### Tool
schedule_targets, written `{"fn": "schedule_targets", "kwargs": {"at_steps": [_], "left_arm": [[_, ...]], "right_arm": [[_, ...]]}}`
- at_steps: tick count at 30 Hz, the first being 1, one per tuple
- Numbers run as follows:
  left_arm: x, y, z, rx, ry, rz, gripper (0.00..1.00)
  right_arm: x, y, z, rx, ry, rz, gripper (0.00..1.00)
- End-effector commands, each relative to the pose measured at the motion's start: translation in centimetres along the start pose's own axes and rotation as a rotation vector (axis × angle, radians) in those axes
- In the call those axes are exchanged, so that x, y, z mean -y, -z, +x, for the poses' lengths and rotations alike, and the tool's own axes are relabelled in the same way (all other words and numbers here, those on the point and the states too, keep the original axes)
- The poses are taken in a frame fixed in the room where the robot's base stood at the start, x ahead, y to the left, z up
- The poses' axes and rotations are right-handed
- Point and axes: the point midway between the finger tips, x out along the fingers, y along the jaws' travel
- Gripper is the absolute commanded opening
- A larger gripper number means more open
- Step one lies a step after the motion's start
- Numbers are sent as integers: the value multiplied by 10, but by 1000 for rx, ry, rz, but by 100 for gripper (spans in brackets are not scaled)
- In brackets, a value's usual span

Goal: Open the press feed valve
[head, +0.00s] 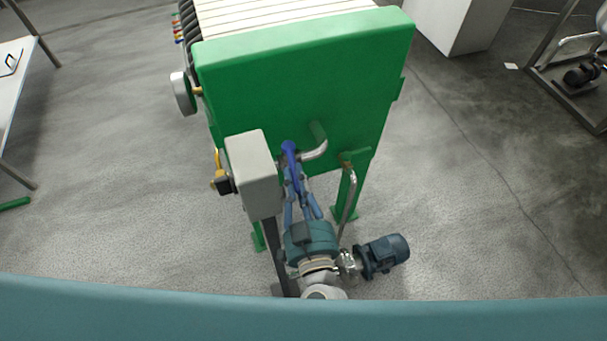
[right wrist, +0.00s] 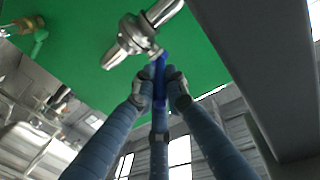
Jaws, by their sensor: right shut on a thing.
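The press feed valve shows as a steel body (right wrist: 135,38) on a pipe, with a blue lever handle (head: 289,150) at the front of the green press end plate (head: 300,85). In the right wrist view, the blue lever (right wrist: 159,78) hangs down from the valve body. My right gripper (head: 294,176) reaches up from below, and its blue jointed fingers are closed around the lever. In the right wrist view the fingertips (right wrist: 160,85) sit on both sides of the lever. My left gripper is not in view.
A grey box (head: 254,172) on a post stands just left of my right gripper. A pump motor (head: 386,254) sits on the floor to the right of my right wrist. A steel pipe (head: 348,195) runs down beside the green leg. Open floor lies on both sides.

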Motion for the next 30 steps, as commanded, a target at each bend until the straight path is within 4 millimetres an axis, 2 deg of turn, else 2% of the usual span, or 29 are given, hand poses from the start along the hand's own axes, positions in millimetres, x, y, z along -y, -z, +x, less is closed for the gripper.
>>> {"fn": "schedule_targets", "kwargs": {"at_steps": [4,5,6,8,16,20,23,30], "left_arm": [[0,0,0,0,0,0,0],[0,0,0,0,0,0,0],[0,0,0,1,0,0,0],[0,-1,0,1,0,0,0],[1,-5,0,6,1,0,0],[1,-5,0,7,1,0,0],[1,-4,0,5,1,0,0],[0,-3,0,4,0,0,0]], "right_arm": [[0,2,0,-5,0,1,0],[0,2,1,-5,0,1,14],[0,2,1,-5,0,1,22],[0,2,1,-5,0,1,31],[0,1,0,-3,1,1,31],[0,0,-8,-1,1,0,31],[0,0,-24,1,2,-1,31],[0,-1,-76,2,3,-1,31]]}}
